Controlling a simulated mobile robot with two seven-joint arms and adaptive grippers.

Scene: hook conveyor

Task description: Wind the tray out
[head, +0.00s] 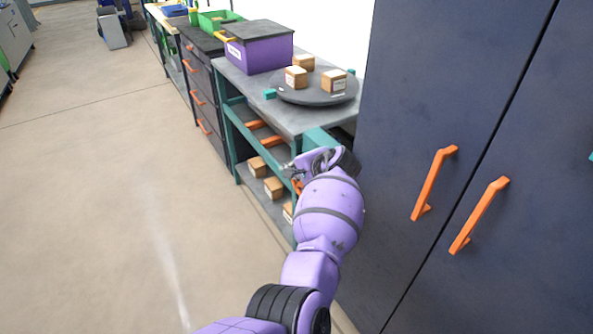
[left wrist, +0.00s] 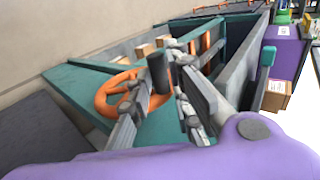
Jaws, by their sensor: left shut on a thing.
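An orange handwheel (left wrist: 103,98) is on the teal frame (left wrist: 70,80) of the workbench in the left wrist view. A dark upright handle (left wrist: 160,76) stands at its right side. My left gripper (left wrist: 172,85) has its fingers on either side of this handle and is shut on it. In the head view my left gripper (head: 318,160) is at the near end of the bench, and only a sliver of the orange wheel (head: 298,186) shows. A round dark tray (head: 310,97) with a few small boxes (head: 334,82) lies on the bench top. My right gripper is out of view.
A purple bin (head: 258,55) with a dark lid stands behind the round tray. Several boxes (head: 274,187) sit on the bench's lower shelf. A dark blue cabinet (head: 440,100) with orange handles is close on the right. The floor (head: 110,200) at left is clear.

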